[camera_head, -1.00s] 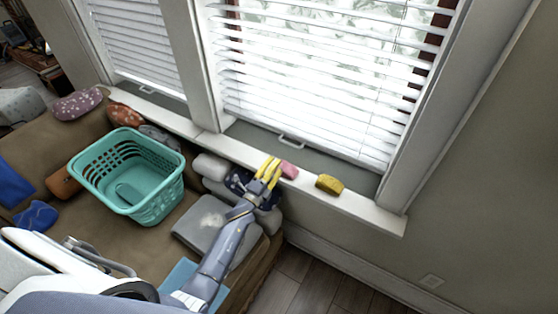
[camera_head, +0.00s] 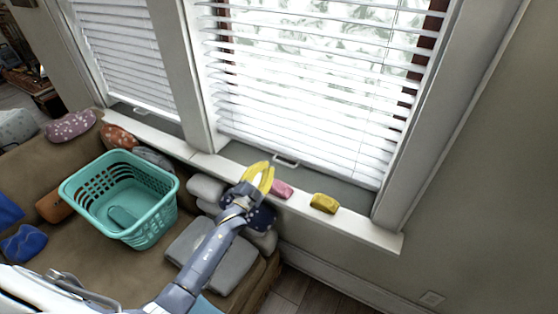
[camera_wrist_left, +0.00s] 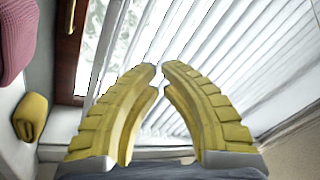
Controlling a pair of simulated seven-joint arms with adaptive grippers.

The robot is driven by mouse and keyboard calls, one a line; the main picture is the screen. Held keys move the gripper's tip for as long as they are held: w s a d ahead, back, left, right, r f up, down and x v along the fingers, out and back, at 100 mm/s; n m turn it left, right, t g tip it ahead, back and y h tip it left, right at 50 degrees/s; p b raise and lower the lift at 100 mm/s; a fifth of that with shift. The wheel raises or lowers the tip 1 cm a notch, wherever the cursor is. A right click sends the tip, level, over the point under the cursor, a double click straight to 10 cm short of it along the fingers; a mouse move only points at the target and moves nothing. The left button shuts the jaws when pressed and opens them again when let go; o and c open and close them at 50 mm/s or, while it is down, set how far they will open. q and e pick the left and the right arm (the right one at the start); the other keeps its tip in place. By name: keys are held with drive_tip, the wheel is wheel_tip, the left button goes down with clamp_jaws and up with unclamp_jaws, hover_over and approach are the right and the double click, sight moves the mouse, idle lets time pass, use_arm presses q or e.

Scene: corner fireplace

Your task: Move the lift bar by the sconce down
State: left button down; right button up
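Two white window blinds hang side by side. The right blind (camera_head: 310,90) has a small white lift bar (camera_head: 286,160) at its bottom edge, just above the sill. The left blind (camera_head: 125,55) has a similar lift bar (camera_head: 141,111). No sconce shows, so I cannot tell which bar is beside it. My left gripper (camera_head: 262,166) has yellow fingers with a gap between them, empty, just left of the right blind's bar and apart from it in the picture. In the left wrist view the fingers (camera_wrist_left: 160,72) point toward blind slats. My right gripper is not in view.
A pink item (camera_head: 281,189) and a yellow item (camera_head: 324,203) lie on the white sill (camera_head: 360,225). A teal basket (camera_head: 150,230) stands on the brown sofa (camera_head: 85,260), among cushions. Bare wall (camera_head: 480,190) lies to the right.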

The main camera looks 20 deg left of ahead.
use_arm(q)
drive_tip(key=n, duration=0.3)
drive_tip(key=n+g, duration=0.1)
drive_tip(key=n, duration=0.7)
approach(290, 141)
drive_tip(key=x, duration=0.2)
drive_tip(key=r+x, duration=0.1)
drive_tip(key=x, duration=0.1)
drive_tip(key=shift+w+f, duration=0.15)
drive_tip(key=shift+f, duration=0.2)
drive_tip(key=shift+s+a+f, duration=0.1)
drive_tip(key=shift+s+f, duration=0.1)
drive_tip(key=shift+f, duration=0.6)
drive_tip(key=shift+s+f, duration=0.25)
drive_tip(key=shift+f, duration=0.6)
